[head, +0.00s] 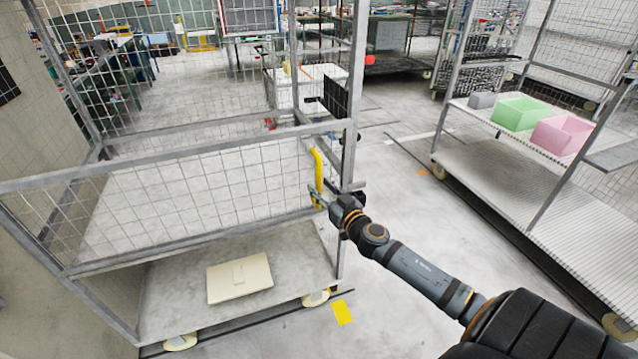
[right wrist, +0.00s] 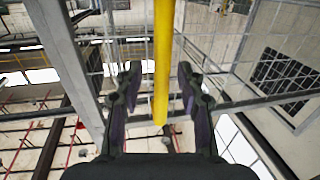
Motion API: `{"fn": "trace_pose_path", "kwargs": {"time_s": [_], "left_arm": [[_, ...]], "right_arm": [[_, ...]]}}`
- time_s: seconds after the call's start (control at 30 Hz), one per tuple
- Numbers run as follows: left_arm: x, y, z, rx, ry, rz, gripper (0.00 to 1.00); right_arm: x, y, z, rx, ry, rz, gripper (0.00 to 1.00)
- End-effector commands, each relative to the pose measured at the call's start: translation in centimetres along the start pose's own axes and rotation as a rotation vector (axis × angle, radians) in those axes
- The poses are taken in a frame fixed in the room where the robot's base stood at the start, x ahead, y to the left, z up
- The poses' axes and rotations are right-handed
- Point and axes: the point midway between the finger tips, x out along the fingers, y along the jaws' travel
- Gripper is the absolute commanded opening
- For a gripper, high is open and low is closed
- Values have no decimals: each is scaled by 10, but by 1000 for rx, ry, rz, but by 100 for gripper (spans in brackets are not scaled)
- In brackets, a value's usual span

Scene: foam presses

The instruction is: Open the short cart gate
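The short cart gate (head: 190,197) is a low grey wire-mesh panel across the front of the cage cart, on the left of the head view. It appears shut against the right corner post. A yellow handle (head: 317,172) stands upright at its right end, by the post. My right gripper (head: 323,199) is at the lower part of this handle. In the right wrist view, the yellow handle (right wrist: 161,45) runs between the two spread fingers of my right gripper (right wrist: 160,72), with gaps at both sides. My left gripper is not in view.
A cream box (head: 239,278) lies on the cart's lower deck (head: 170,305). Another cart at right holds a green bin (head: 517,113) and a pink bin (head: 562,136). The floor between the carts is clear, with a yellow floor mark (head: 342,313).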

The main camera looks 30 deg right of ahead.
Motion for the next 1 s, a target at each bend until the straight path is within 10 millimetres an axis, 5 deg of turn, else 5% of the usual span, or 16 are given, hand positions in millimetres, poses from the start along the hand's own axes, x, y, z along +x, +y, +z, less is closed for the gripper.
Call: {"fn": "trace_pose_path", "kwargs": {"time_s": [0.1,0.47,0.77,1.0], "left_arm": [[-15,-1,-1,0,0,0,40],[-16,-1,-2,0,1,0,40],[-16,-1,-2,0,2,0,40],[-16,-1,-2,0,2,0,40]], "right_arm": [[11,0,-6,2,1,1,39],[16,-2,-1,-1,0,-3,39],[16,-2,-1,-1,0,-3,0],[16,-2,0,-1,0,-3,0]]}}
